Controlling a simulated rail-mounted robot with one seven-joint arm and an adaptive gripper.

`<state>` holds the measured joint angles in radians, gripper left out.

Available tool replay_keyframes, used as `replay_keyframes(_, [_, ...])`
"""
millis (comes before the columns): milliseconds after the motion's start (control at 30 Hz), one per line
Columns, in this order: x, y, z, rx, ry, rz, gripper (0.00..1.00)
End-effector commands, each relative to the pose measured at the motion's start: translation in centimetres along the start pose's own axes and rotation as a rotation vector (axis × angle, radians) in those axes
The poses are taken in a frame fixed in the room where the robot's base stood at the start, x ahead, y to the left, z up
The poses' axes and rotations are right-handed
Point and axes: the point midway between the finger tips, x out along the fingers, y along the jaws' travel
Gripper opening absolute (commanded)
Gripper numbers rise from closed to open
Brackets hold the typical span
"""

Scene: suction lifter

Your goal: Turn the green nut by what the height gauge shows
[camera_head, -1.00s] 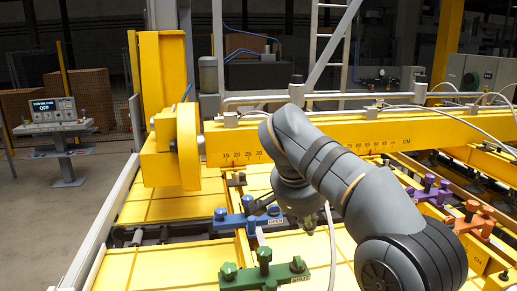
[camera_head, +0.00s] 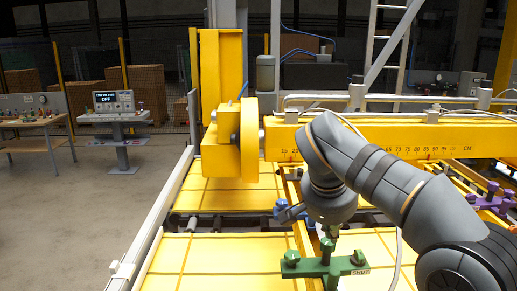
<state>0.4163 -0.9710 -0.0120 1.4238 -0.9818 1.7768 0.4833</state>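A green clamp bar (camera_head: 312,267) with several green knobs, or nuts, lies on the yellow frame at the lower middle, with a label reading SHUT at its right. My gripper (camera_head: 327,233) hangs below my grey wrist, above the bar's middle knob. I cannot tell whether it touches that knob. Its fingers are small and partly hidden, so their opening is unclear. A scale in CM (camera_head: 455,155) runs along the yellow beam; my arm hides part of it. No pointer is readable on it, and I cannot make out a separate height gauge.
A blue clamp (camera_head: 281,206) is mostly hidden behind my wrist. Purple knobs (camera_head: 492,198) stand at the right. A yellow beam (camera_head: 395,135) crosses behind my arm. A console (camera_head: 115,103) showing OFF stands at the left, with open floor before it.

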Motion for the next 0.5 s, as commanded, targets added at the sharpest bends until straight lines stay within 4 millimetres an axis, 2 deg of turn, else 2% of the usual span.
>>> replay_keyframes(33, [1.3,0.0,0.7,0.0,0.0,0.0,0.0])
replay_keyframes(200, [3.2,0.0,1.8,0.0,0.0,0.0,0.0])
replay_keyframes(500, [4.0,0.0,2.1,0.0,0.001,0.0,0.0])
